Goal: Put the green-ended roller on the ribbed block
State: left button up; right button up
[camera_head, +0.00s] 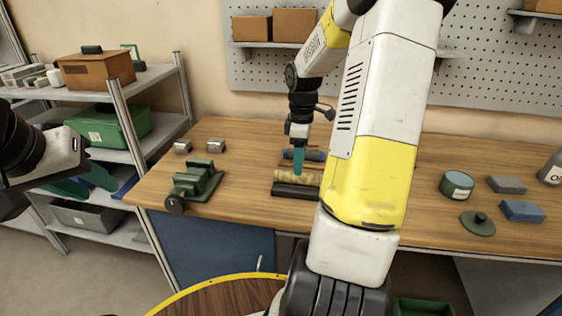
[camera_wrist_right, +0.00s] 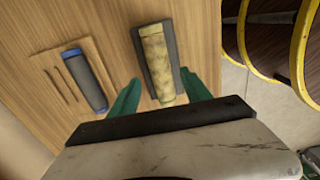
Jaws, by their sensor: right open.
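A mottled yellow roller (camera_head: 297,175) lies on or against a long dark block (camera_head: 295,191) on the bench. In the right wrist view the roller (camera_wrist_right: 155,55) shows no clear green end. A grey roller with blue ends (camera_wrist_right: 85,80) lies beside it, on a pale wooden piece with dark grooves (camera_wrist_right: 52,62). It also shows behind the yellow roller in the head view (camera_head: 306,155). My right gripper (camera_head: 298,138) is open and empty above the yellow roller, its teal fingers (camera_wrist_right: 162,78) to either side of it in the picture. My left gripper (camera_head: 92,184) is open and empty by the shelves.
A green vise-like fixture (camera_head: 198,180) and two small metal blocks (camera_head: 199,146) stand on the bench's left. A green-sided can (camera_head: 457,185), a green knobbed lid (camera_head: 478,222) and a blue block (camera_head: 522,211) lie on the right. My right arm hides the bench's middle.

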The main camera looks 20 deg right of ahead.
notch_tip(320, 180, up, 7)
jog(key=s+a+r+m+t, duration=0.3)
jog(key=s+a+r+m, duration=0.2)
jog(key=s+a+r, duration=0.45)
jog(key=s+a+m+t+y, duration=0.2)
jog(key=s+a+m+t, duration=0.1)
jog(key=s+a+m, duration=0.3)
jog(key=shift+s+a+r, duration=0.2)
jog(key=shift+s+a, duration=0.5)
jog(key=shift+s, duration=0.45)
